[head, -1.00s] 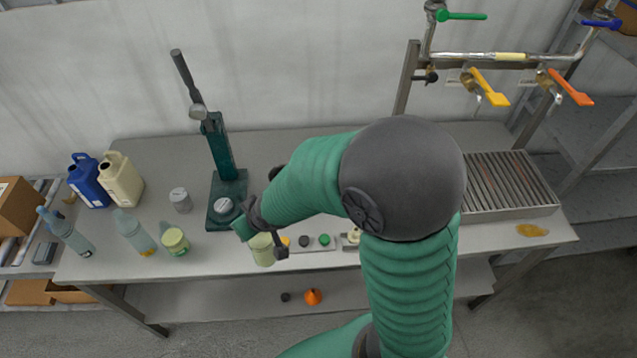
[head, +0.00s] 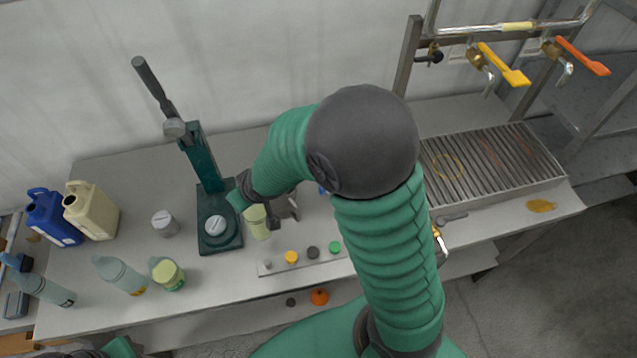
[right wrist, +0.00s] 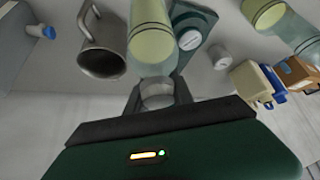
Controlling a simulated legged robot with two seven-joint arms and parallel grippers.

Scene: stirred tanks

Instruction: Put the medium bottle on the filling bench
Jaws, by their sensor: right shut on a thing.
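The held bottle (head: 257,221), pale with a yellow-green label, is mostly hidden by my right gripper (head: 258,207) in the head view. In the right wrist view, the bottle (right wrist: 151,42) stretches away from my right gripper (right wrist: 157,94), whose fingers are shut around its pale, narrow end. I cannot tell whether its base touches the long steel bench (head: 235,272). A similar yellow-green-labelled bottle (head: 168,274) stands at the bench's left part, beside a pale blue bottle (head: 121,275). My left gripper is not in view.
A dark green lever press (head: 204,165) stands close left of the held bottle. A steel mug (right wrist: 103,60) is close by it. A button strip (head: 300,258) lies along the front edge. A slatted drain grate (head: 490,165) sits beneath yellow and orange valves. Jugs (head: 92,210) stand left.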

